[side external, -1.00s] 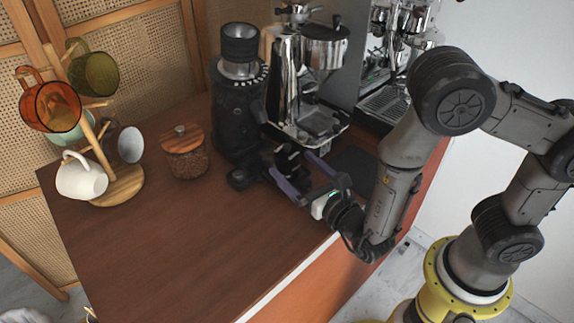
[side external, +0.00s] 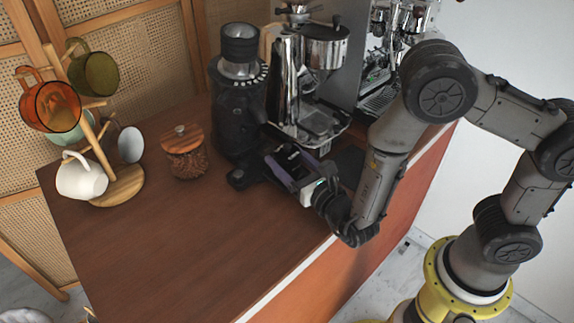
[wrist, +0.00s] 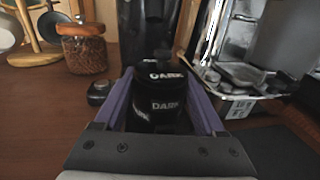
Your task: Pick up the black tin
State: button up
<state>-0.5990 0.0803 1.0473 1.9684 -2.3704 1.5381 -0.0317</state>
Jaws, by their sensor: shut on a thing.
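The black tin (wrist: 160,100), with white "DARK" lettering, stands between the purple fingers of my gripper (wrist: 161,86) in the wrist view. My gripper is shut on it, one finger on each side. In the side external view my gripper (side external: 283,158) is in front of the grinder, and the tin (side external: 289,153) shows as a dark shape between the fingers. The tin's lower part is hidden by the gripper. I cannot tell whether its base touches the counter.
A black grinder (side external: 236,115) stands close behind the gripper, with a chrome grinder (side external: 285,85) and espresso machine to the right. A wooden-lidded bean jar (side external: 185,160) and mug tree (side external: 125,188) are left. The front counter (side external: 190,250) is clear.

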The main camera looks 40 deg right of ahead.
jog(key=shift+c, duration=0.9)
